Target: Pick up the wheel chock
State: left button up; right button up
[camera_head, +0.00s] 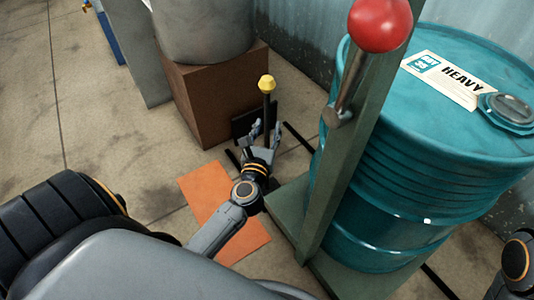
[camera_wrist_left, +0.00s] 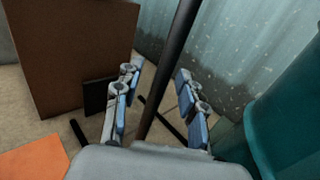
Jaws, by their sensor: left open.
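A black upright pole (camera_head: 268,104) with a yellow knob (camera_head: 267,83) stands near the brown block; it looks like a long handle, perhaps the wheel chock's. I cannot clearly see a wedge at its foot. My left gripper (camera_head: 266,131) is open low beside the drum stand, with its fingers on either side of the pole. In the left wrist view, the dark pole (camera_wrist_left: 166,75) runs between the spread fingers (camera_wrist_left: 157,80), apart from both pads. Its lower end is hidden by the gripper. Only part of my right arm shows at the right edge.
A teal drum (camera_head: 390,190) stands right of my left gripper on a green frame (camera_head: 318,245) with a red ball-topped lever (camera_head: 380,22). A brown block (camera_head: 215,100) bears a grey container (camera_head: 203,30). An orange mat (camera_head: 205,188) lies on the floor. Open floor lies left.

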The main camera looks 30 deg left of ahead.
pick_arm(q)
jog(key=shift+c, duration=0.4)
jog(key=c, duration=0.7)
grip_shut()
jog(key=shift+r, duration=0.15)
